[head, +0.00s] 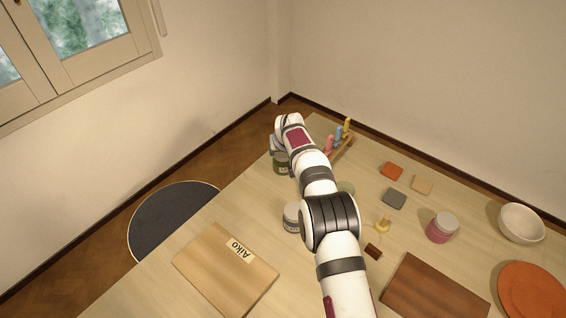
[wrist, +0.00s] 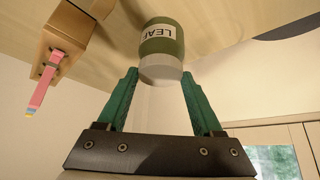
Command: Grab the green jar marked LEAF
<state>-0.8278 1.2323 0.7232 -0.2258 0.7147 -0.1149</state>
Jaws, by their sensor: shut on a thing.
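The green jar marked LEAF (wrist: 163,40) has a pale lid and shows at the top middle of the wrist view, its label appearing upside down. My gripper (wrist: 159,73) has its two teal fingers on either side of the lid end and is shut on the jar. In the head view the green jar (head: 281,168) is near the table's far left edge, partly covered by my gripper (head: 276,150). I cannot tell whether its base touches the table.
A rack with coloured tools (head: 346,128) stands just right of my gripper. A white-lidded jar (head: 291,216) is beside my arm. A board marked Aiko (head: 222,275) lies front left. A pink jar (head: 440,230), a bowl (head: 521,224) and several small tiles (head: 395,198) are right.

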